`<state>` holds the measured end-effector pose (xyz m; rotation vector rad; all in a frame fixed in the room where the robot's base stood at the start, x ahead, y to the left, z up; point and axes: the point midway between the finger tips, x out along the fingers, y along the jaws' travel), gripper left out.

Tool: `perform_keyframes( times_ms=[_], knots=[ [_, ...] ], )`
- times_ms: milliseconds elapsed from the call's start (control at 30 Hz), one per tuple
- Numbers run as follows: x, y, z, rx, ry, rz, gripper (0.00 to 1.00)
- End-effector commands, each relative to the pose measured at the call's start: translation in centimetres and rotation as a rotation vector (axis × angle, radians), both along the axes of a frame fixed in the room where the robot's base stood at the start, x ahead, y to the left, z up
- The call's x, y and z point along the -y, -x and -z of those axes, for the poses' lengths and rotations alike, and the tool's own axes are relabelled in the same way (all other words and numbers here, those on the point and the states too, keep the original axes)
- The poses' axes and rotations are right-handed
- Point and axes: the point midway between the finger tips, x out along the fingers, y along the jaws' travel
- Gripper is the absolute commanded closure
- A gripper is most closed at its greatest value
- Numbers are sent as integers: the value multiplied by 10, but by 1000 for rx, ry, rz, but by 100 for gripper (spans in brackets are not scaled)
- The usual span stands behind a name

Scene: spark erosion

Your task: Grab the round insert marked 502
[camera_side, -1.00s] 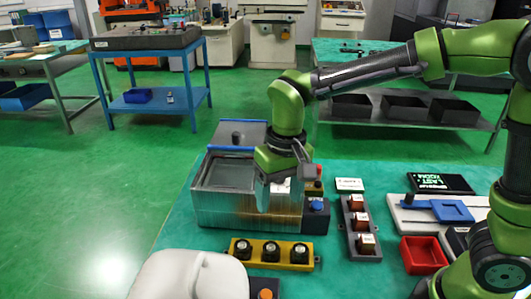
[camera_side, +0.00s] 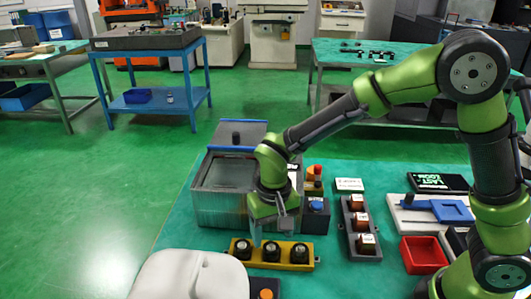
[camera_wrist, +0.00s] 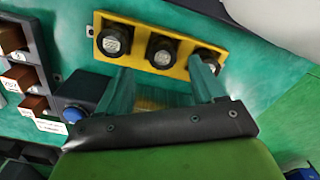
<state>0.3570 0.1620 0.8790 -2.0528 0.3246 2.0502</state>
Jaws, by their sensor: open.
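Several round black inserts with pale tops sit in a yellow rack (camera_side: 315,262). In the side view they are a left one (camera_side: 242,249), a middle one (camera_side: 271,251) and a right one (camera_side: 299,253). The wrist view shows the yellow rack (camera_wrist: 139,27) with the inserts in reverse order: left (camera_wrist: 113,41), middle (camera_wrist: 161,52), right (camera_wrist: 206,60). Their markings are too small to read, so I cannot tell which is 502. My gripper (camera_side: 266,232) is open and empty, above and just behind the rack. In the wrist view its fingertips (camera_wrist: 160,70) straddle the middle insert's direction.
A metal tank (camera_side: 218,207) stands behind my gripper, with a blue-button box (camera_side: 317,215) at its right. A grey rack (camera_side: 350,232) of brown square pieces and a red tray (camera_side: 422,252) lie further right. A white rounded object (camera_side: 190,277) is at front left.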

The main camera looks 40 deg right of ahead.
Motion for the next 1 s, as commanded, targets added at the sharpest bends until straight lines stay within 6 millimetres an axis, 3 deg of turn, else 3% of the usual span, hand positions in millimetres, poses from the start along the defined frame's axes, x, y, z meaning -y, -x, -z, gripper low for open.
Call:
perform_keyframes(
  times_ms=[300, 600, 1000],
  knots=[
    [-4, 1, 44, -5, 2, 0, 32],
    [-4, 0, 48, -1, 0, 0, 32],
    [-4, 0, 48, -1, 1, 0, 94]
  ],
)
